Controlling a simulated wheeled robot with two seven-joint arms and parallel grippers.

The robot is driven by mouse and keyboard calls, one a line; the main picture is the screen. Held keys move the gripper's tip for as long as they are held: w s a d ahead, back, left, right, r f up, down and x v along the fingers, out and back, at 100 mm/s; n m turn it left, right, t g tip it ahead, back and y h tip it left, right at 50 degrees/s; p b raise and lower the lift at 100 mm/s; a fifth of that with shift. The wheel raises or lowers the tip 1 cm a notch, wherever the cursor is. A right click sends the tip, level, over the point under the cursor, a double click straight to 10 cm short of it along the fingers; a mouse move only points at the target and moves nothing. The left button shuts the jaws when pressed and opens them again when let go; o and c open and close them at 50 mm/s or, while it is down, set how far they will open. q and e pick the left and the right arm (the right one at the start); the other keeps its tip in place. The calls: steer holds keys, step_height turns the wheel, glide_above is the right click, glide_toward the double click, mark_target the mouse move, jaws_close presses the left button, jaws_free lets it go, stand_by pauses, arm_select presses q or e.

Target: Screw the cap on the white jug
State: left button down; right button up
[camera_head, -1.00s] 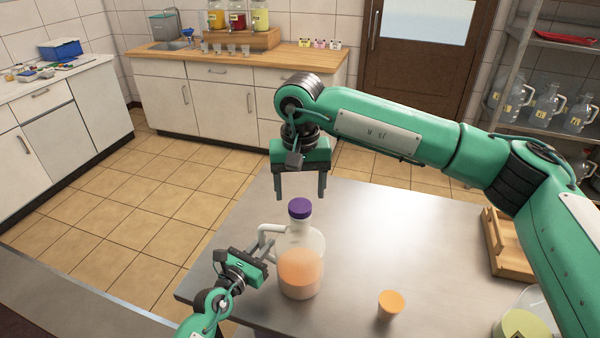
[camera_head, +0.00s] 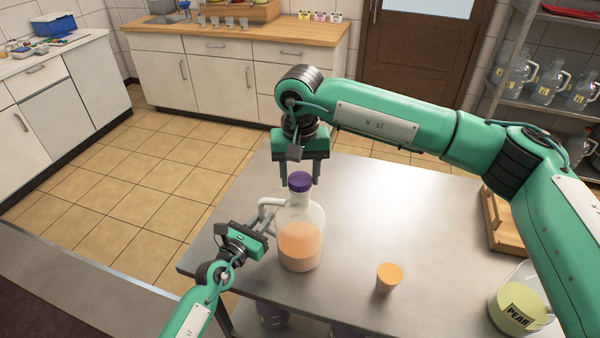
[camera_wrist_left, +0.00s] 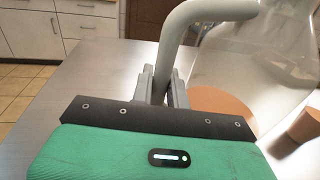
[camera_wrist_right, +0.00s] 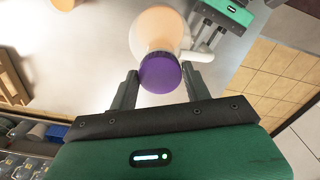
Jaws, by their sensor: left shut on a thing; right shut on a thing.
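The jug (camera_head: 300,245) stands upright on the steel table. It has a clear body, orange liquid inside and a white handle (camera_head: 266,206) on its left. A purple cap (camera_head: 300,182) sits at the top of its neck; whether it is threaded on cannot be told. My left gripper (camera_head: 262,226) is shut on the handle, which also shows in the left wrist view (camera_wrist_left: 180,45). My right gripper (camera_head: 300,180) points down from above, shut on the purple cap. The right wrist view shows the cap (camera_wrist_right: 160,73) between its fingers.
An orange cup (camera_head: 389,278) stands to the right of the jug. A jar labelled pear (camera_head: 518,308) and a wooden tray (camera_head: 497,235) are at the table's right side.

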steer(key=m, duration=1.4)
steer(key=shift+m, duration=0.4)
steer(key=m, duration=0.4)
steer(key=shift+m, duration=0.3)
steer(key=m, duration=0.4)
steer(key=shift+m, duration=0.3)
steer(key=m, duration=0.4)
steer(key=shift+m, duration=0.4)
steer(key=m, duration=0.4)
steer(key=shift+f+m, duration=0.1)
steer(key=shift+m, duration=0.2)
steer(key=m, duration=0.4)
steer(key=o, duration=1.1)
